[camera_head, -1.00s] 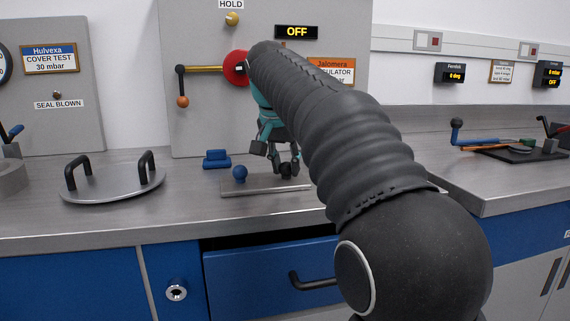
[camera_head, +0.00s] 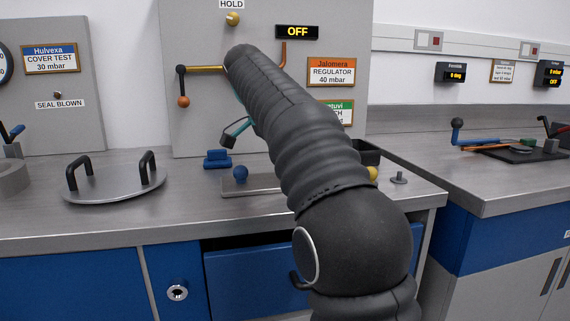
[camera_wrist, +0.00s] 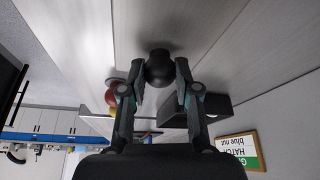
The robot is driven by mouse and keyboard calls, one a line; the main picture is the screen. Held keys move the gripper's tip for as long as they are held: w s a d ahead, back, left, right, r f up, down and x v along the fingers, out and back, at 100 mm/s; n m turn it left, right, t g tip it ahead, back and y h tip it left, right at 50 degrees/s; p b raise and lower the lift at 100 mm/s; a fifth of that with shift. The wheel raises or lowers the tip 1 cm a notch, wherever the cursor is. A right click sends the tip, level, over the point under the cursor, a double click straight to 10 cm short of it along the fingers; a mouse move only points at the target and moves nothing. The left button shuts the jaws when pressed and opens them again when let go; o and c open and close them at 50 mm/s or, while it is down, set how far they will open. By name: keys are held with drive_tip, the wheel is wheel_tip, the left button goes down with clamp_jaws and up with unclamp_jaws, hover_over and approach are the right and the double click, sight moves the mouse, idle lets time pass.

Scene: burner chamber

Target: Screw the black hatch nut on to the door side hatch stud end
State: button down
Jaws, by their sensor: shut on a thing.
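The black hatch nut (camera_wrist: 160,66) is a round dark knob in the wrist view, between the fingertips of my gripper (camera_wrist: 160,80), which is shut on it. In the head view my arm hides the nut and most of my gripper; only a teal and dark part (camera_head: 235,132) of it shows. The nut appears clear of the plate. I cannot make out the door side hatch stud end in either view.
A blue ball knob (camera_head: 240,174) sits on a flat grey plate (camera_head: 262,188). A blue block (camera_head: 217,160) lies behind it. A round lid (camera_head: 112,183) with two black handles lies left. A dark tray (camera_head: 367,151), yellow knob (camera_head: 372,173) and small grey stud-like piece (camera_head: 399,178) are right.

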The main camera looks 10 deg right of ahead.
drive_tip(key=shift+m, duration=0.3)
drive_tip(key=c, duration=1.3)
unclamp_jaws()
drive_tip(key=shift+m, duration=0.4)
drive_tip(key=o, duration=0.5)
drive_tip(key=shift+g, duration=0.3)
drive_tip(key=shift+o, duration=0.2)
drive_tip(key=shift+r, duration=0.1)
